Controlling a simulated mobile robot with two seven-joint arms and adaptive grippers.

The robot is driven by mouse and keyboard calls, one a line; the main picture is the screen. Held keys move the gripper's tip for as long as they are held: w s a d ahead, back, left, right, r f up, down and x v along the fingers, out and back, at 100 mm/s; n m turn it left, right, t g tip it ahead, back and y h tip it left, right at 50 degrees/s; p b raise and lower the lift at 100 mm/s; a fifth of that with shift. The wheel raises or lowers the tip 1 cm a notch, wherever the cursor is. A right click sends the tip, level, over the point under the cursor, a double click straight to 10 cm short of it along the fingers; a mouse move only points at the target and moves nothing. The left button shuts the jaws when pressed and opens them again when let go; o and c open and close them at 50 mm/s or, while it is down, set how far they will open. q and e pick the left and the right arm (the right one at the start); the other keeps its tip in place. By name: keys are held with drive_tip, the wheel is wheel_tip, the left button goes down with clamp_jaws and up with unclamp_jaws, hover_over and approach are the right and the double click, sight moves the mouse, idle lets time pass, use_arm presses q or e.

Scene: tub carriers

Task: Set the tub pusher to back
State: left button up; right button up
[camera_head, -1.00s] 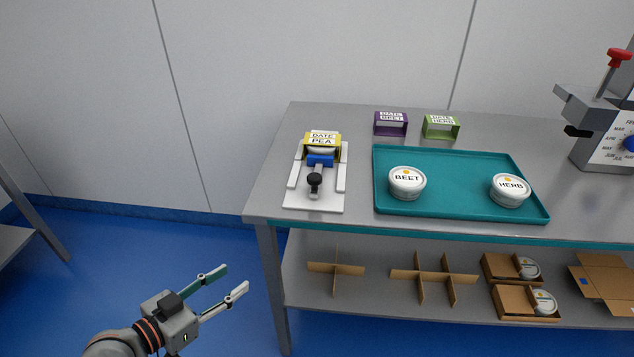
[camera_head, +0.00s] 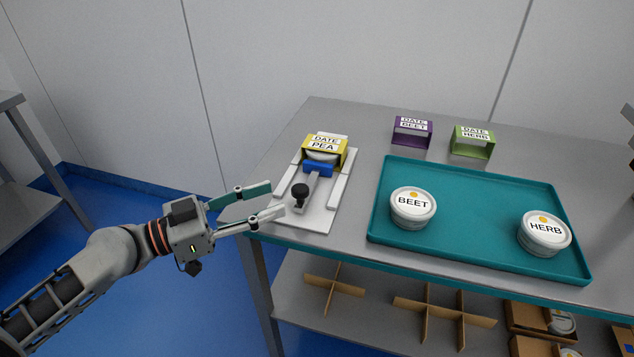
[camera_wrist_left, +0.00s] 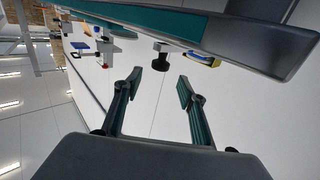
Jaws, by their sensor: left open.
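The tub pusher is a blue block (camera_head: 318,168) on a grey bar with a black knob (camera_head: 300,193), on a white base (camera_head: 309,216) at the table's left end. The blue block sits at the front of a yellow carrier (camera_head: 341,152) labelled DATE PEA, with a white tub partly visible inside. My left gripper (camera_head: 276,201) is open and empty, just left of the knob and apart from it, near the table's front left corner. In the left wrist view the black knob (camera_wrist_left: 160,57) shows beyond the open fingers (camera_wrist_left: 159,82). My right gripper is not in view.
A teal tray (camera_head: 470,254) holds a BEET tub (camera_head: 413,207) and a HERB tub (camera_head: 544,233). A purple carrier (camera_head: 412,132) and a green carrier (camera_head: 472,142) stand behind it. Cardboard dividers (camera_head: 333,288) lie on the lower shelf.

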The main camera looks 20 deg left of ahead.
sight(300, 188)
use_arm(q)
drive_tip(key=shift+w+d+r+p, duration=0.25)
drive_tip(key=shift+w+d+p, duration=0.05)
drive_tip(key=shift+w+d, duration=0.1)
drive_tip(key=p+x, duration=0.2)
drive_tip(key=x, duration=0.3)
drive_tip(key=shift+w+d+p, duration=0.15)
drive_tip(key=shift+w+p, duration=0.05)
drive_tip(key=shift+p, duration=0.2)
drive_tip(key=shift+w+d+f, duration=0.25)
drive_tip(key=shift+w+d, duration=0.1)
drive_tip(key=shift+d, duration=0.05)
